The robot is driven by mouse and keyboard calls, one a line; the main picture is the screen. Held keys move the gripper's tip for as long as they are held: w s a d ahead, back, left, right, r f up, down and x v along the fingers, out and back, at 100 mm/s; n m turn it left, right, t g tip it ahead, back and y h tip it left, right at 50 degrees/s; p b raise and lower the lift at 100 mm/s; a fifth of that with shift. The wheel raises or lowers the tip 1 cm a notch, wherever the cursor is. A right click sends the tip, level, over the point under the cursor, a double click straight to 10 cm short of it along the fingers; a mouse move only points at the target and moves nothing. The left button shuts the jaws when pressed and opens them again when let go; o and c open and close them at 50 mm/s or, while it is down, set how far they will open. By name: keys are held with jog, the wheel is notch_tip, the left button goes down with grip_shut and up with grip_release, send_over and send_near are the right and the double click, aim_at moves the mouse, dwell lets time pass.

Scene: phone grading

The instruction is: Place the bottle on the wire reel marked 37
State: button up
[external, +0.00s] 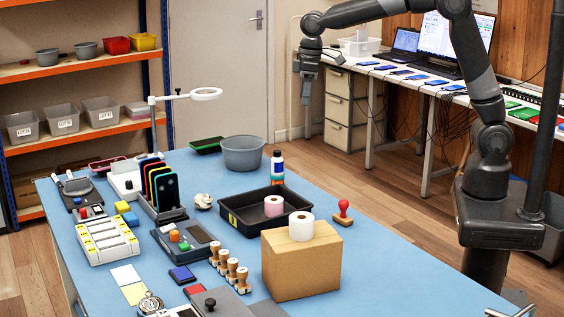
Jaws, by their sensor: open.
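The bottle (277,167) is small, with a dark cap, a white upper part and a blue band. It stands upright at the far edge of the black tray (233,217); I cannot tell whether it is inside or just behind it. No marking 37 is readable. A pink roll (273,206) sits in the tray and a white roll (300,226) stands on a cardboard box (301,265); I cannot tell whether either is a wire reel. My gripper (306,98) is open and empty, pointing down, beyond the table's far side and away from the bottle.
A grey bowl (243,154) stands left of the bottle, and a red stamp (343,213) right of the tray. A magnifier lamp (205,94), a phone rack (160,190) and several wooden stamps (232,270) crowd the left and front. The blue table's (385,270) right side is clear.

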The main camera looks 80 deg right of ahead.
jog(key=s+d+r+m+t, duration=0.1)
jog(key=s+r, duration=0.2)
jog(key=s, duration=0.6)
jog(key=s+d+r+t, duration=0.1)
jog(key=s+r, duration=0.2)
jog(key=s, duration=0.6)
jog(key=s+f+m+t, duration=0.1)
jog(key=s+f, duration=0.1)
jog(key=s, duration=0.5)
jog(key=s+d+f+t, duration=0.1)
jog(key=s, duration=0.7)
jog(key=shift+f+m, duration=0.4)
